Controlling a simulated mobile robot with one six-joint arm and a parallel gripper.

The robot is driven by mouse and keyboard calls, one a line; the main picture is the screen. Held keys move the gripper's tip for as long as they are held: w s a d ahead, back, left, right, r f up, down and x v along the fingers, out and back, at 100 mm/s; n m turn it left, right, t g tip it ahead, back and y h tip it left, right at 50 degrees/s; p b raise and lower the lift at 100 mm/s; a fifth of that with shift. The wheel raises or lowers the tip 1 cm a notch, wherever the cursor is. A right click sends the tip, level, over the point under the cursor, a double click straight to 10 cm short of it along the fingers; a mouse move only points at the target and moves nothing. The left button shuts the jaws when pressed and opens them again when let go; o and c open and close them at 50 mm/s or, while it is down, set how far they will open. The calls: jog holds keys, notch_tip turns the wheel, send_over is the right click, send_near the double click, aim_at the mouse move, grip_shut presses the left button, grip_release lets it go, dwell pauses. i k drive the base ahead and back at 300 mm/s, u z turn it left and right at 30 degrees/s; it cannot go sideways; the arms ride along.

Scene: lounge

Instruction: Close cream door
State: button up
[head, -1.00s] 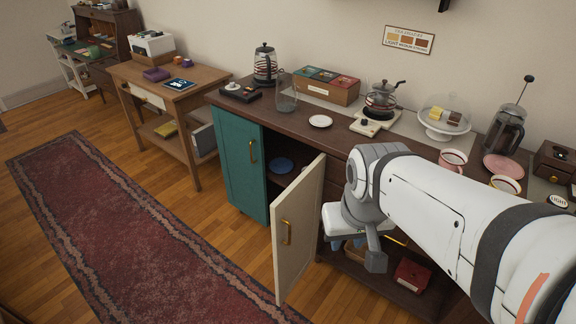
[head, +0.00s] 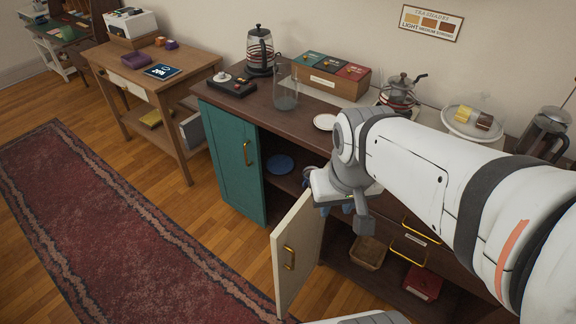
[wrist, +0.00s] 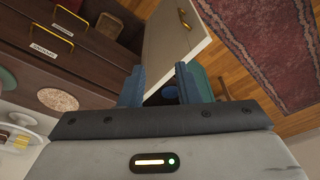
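The cream door (head: 300,248) of the cabinet stands swung open towards the rug, with its gold handle (head: 290,257) on the side facing left. It also shows in the wrist view (wrist: 168,48), beyond and partly between the blue fingers. My gripper (head: 338,208) is at the door's upper edge, on its right side, largely hidden by my arm. In the wrist view my gripper (wrist: 160,86) has its two fingers apart, with nothing clearly gripped. I cannot tell whether a finger touches the door.
The teal door (head: 233,160) beside the opening is shut. A blue plate (head: 280,164) sits inside the cabinet. Drawers with gold handles (head: 408,250), a basket (head: 368,252) and a red box (head: 422,282) lie to the right. The countertop holds a glass jar (head: 286,90) and other tea things.

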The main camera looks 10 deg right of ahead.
aim_at(296, 242)
jog(key=z, duration=0.35)
jog(key=k, duration=2.15)
jog(key=u, duration=0.5)
jog(key=i, duration=1.65)
jog(key=u, duration=0.1)
